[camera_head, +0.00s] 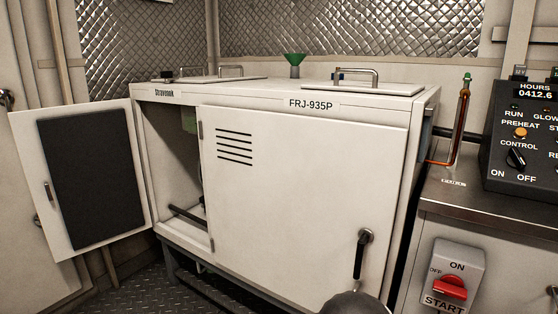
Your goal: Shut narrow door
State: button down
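The narrow door (139,188) is the left door of the white chiller cabinet (268,95). It stands wide open, swung out to the left, with its dark padded inner face (92,178) toward me. A small handle (47,190) shows near its free edge. The opening beside it shows the dark inside of the cabinet and a dark pipe (188,217). The wide door (290,210) to the right looks shut and has a black handle (359,254).
A steel counter (490,210) with a control box (525,135) and a red start switch (450,287) stands at the right. A panel wall (25,110) is close behind the open door.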

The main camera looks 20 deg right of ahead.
aim_at(88, 155)
jog(key=i+j+z, duration=0.1)
jog(key=z, duration=0.3)
jog(key=i+j+z, duration=0.1)
jog(key=z, duration=0.25)
jog(key=j+z, duration=0.4)
jog(key=i+j+z, duration=0.3)
jog(key=j, duration=0.85)
jog(key=j+z, duration=0.25)
jog(key=j, duration=0.9)
jog(key=k+j, duration=0.2)
jog(key=k, duration=0.15)
jog(key=k+j, duration=0.2)
jog(key=k, duration=0.1)
